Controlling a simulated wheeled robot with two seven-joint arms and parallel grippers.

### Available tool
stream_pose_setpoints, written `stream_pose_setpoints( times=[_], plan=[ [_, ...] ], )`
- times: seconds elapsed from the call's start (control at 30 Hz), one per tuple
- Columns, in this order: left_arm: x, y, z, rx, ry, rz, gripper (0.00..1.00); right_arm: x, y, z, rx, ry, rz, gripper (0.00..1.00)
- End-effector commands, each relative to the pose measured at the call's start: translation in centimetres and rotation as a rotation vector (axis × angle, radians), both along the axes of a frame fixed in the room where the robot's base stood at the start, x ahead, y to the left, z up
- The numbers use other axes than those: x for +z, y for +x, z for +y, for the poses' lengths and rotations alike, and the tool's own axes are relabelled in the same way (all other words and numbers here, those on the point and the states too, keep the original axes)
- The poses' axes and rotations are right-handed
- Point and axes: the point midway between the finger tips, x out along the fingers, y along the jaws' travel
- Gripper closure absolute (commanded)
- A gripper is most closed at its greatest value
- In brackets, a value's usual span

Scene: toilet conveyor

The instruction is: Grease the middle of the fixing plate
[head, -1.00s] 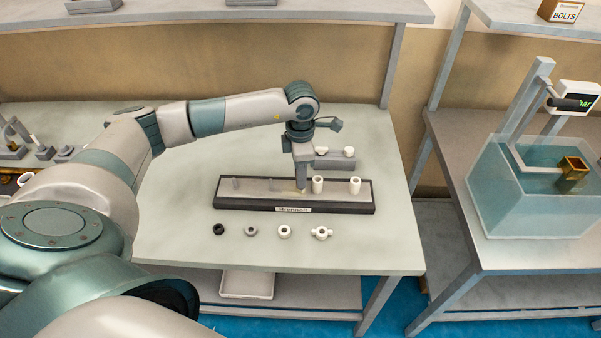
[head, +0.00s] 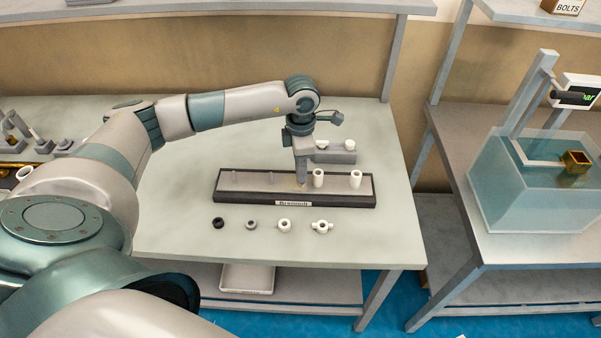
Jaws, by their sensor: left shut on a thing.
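The fixing plate (head: 250,182) is a long light strip in a dark frame with a small label on its front, lying on the table. Several short pegs stand on its left part, and two white cylinders (head: 318,178) (head: 355,179) stand on its right part. My left gripper (head: 301,178) points straight down at about the middle of the plate, just left of the nearer white cylinder. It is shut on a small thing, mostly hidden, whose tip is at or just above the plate. My right gripper is not in view.
A black ring (head: 218,223), a grey ring (head: 251,225), a white ring (head: 284,225) and a white winged part (head: 322,227) lie in front of the plate. A grey block with white knobs (head: 337,152) stands behind it. A water tank (head: 520,200) stands on the right bench.

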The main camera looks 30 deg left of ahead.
Motion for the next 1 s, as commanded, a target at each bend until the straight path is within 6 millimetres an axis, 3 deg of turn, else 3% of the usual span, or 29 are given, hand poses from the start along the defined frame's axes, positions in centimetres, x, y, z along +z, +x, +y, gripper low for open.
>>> stream_pose_setpoints(
  times=[1.0],
  plan=[
    [0.0,2.1,1.3,0.001,0.001,0.001,1.0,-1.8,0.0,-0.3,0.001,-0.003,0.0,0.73]
  ],
)
